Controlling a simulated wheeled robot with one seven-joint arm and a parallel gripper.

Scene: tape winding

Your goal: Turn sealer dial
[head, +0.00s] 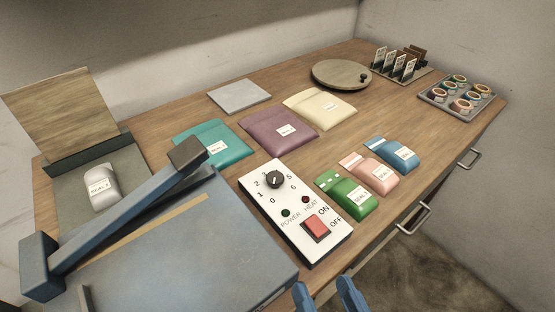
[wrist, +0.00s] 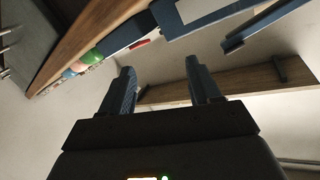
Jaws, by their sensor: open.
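The sealer's white control panel (head: 295,212) lies on the table in front, with a black round dial (head: 275,180) near its far end. Numbers from 0 to 6 ring the dial, and its pale mark seems to point up toward 3. A red ON/OFF switch (head: 316,227) and two small dark lamps sit nearer on the panel. The blue sealer body (head: 180,255) with its raised arm (head: 125,210) stands left of the panel. My gripper (head: 331,292) shows its blue fingers at the bottom edge, apart from the panel. In the wrist view my gripper (wrist: 162,85) is open and empty.
Green (head: 346,195), pink (head: 369,174) and blue (head: 391,155) packets lie right of the panel. Teal, purple and cream pouches lie behind it. A round turntable (head: 341,74), card rack and tray (head: 458,96) stand farther back. Drawer handles (head: 413,219) stick out from the front.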

